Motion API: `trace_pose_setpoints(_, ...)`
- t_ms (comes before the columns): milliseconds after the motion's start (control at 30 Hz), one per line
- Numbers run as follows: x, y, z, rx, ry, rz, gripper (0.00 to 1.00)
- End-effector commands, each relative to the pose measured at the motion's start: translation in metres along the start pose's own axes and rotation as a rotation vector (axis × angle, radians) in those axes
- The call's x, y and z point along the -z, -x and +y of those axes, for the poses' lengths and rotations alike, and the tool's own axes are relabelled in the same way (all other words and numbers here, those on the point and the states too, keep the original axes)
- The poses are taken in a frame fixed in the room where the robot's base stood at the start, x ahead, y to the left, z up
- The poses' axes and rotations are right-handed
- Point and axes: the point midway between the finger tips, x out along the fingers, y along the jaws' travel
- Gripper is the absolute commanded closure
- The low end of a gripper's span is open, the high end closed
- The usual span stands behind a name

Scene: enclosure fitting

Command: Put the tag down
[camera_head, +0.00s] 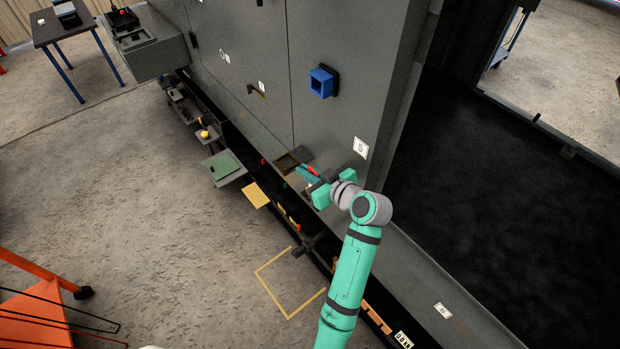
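My gripper (309,183) is at the lower part of the grey cabinet wall, beside a small dark brown tray (293,159). A small red piece (313,171) shows right at the gripper's teal fingers. It may be the tag, but it is too small to be sure. I cannot tell whether the fingers are closed on it or it only lies beside or behind them. The space between the fingertips is not clear from this angle.
Along the cabinet's foot are a green-topped shelf (224,166), a yellow plate (255,195) and a dark knob-like fitting (310,244). A blue square socket (322,82) sticks out of the wall above. A yellow outline (288,283) marks bare floor. An orange cart (35,318) stands at lower left.

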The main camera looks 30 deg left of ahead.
Motion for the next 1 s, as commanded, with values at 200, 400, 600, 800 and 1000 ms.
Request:
trace_pose_setpoints(200, -0.024, -0.026, 0.021, 0.0, -0.003, -0.001, 1.0)
trace_pose_setpoints(400, -0.032, -0.034, 0.029, -0.003, -0.002, 0.0, 1.0)
trace_pose_setpoints(600, -0.05, -0.044, 0.032, -0.002, -0.004, -0.001, 1.0)
trace_pose_setpoints(800, -0.064, -0.05, 0.032, -0.002, -0.002, 0.0, 1.0)
trace_pose_setpoints(1000, -0.063, -0.051, 0.031, -0.001, -0.001, 0.0, 1.0)
